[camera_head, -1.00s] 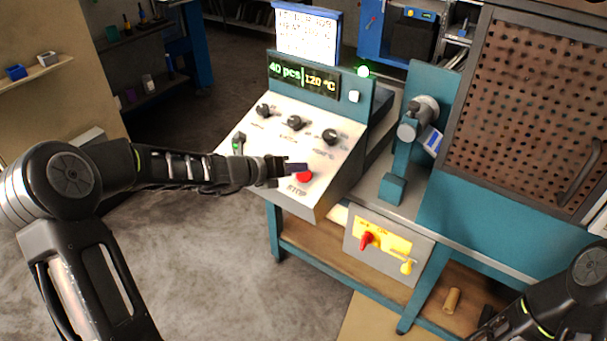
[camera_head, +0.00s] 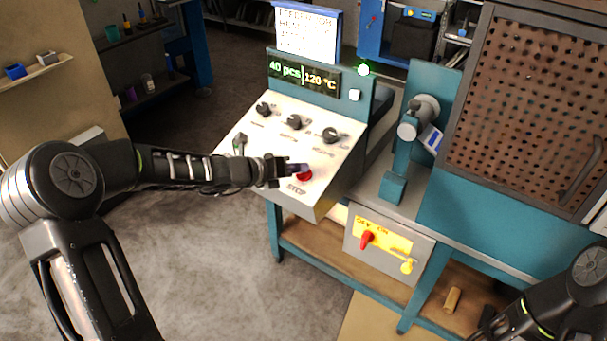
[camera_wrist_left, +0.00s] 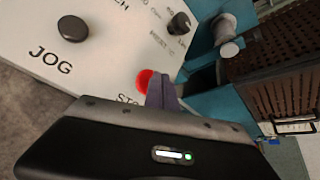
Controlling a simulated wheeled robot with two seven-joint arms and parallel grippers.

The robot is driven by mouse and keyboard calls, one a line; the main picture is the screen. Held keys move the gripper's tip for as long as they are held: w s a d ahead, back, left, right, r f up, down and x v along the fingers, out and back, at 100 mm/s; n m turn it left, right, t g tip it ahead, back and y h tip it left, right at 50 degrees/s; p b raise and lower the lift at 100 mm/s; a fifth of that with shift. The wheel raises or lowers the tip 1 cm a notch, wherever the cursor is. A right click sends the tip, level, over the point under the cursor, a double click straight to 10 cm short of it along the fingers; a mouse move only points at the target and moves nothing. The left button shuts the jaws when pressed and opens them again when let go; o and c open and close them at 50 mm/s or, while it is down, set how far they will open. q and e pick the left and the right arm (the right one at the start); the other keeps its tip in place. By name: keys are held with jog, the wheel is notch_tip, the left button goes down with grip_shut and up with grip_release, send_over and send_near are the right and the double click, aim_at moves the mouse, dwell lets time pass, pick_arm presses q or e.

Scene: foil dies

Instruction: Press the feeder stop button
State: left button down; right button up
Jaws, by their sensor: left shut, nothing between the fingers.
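The red stop button (camera_head: 304,176) sits low on the sloping white control panel, above the lettering STOP. My left gripper (camera_head: 298,169) is shut and empty, with its fingertips at the button and covering part of it. In the left wrist view the closed fingers (camera_wrist_left: 163,92) overlap the right side of the red button (camera_wrist_left: 144,80). Whether the fingertips touch it or hover just above cannot be told. My right arm shows at the lower right corner; its gripper is out of the picture.
Several black knobs (camera_head: 293,122) and a small lever (camera_head: 240,143) stand on the panel. A black JOG button (camera_wrist_left: 73,28) lies left of the stop button in the wrist view. A display (camera_head: 303,77) rises behind. A red switch (camera_head: 367,238) is on the lower front box.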

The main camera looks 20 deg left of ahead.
pick_arm(q)
jog(key=shift+w+f+b, duration=0.15)
jog(key=shift+f+b, duration=0.25)
jog(key=shift+f, duration=0.2)
dwell(0.8)
jog(key=shift+r, duration=0.1)
jog(key=shift+s+r+p, duration=0.3)
jog(key=shift+r+p, duration=0.55)
jog(key=r+p, duration=0.1)
jog(key=s+r+p, duration=0.1)
jog(key=r, duration=0.1)
jog(key=r+p, duration=0.1)
jog(key=p, duration=0.1)
jog(key=shift+s+a+r, duration=0.25)
jog(key=shift+r, duration=0.15)
dwell(0.7)
